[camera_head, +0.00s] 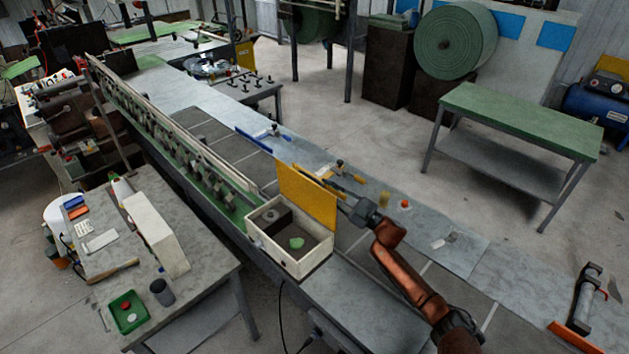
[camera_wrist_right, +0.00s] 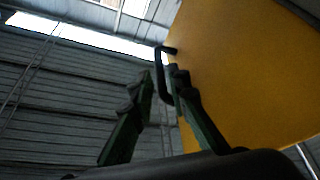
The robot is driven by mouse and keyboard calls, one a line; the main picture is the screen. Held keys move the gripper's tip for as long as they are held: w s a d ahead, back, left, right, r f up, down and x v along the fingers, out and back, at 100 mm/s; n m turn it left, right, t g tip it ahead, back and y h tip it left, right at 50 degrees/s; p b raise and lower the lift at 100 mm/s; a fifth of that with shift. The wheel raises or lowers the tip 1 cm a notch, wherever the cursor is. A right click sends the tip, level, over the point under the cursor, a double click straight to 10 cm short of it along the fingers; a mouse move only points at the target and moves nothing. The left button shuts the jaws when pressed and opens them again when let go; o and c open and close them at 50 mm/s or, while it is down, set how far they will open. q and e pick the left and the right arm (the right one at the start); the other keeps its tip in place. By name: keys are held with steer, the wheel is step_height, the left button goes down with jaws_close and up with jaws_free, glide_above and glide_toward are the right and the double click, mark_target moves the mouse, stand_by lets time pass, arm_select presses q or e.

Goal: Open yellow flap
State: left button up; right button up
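The yellow flap (camera_head: 307,199) stands raised, close to upright, at the back edge of a white box (camera_head: 284,262) in the head view. It also fills the upper right of the right wrist view (camera_wrist_right: 245,75), with a black handle (camera_wrist_right: 161,75) on its face. My right gripper (camera_head: 341,194) is at the flap's right side. In the wrist view its two fingers (camera_wrist_right: 163,84) stand apart with the handle between them; I see a gap on the left finger's side, and cannot tell whether the right finger touches the handle. My left gripper is not in view.
The box holds a green piece (camera_head: 296,243) and a dark block with a round grey part. It stands on the long conveyor bench. A grey worktable (camera_head: 205,272) with a tray and cup is at the left. A green-topped table (camera_head: 520,118) stands on the floor at right.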

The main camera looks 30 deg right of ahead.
steer(key=v, duration=0.5)
stand_by(0.4)
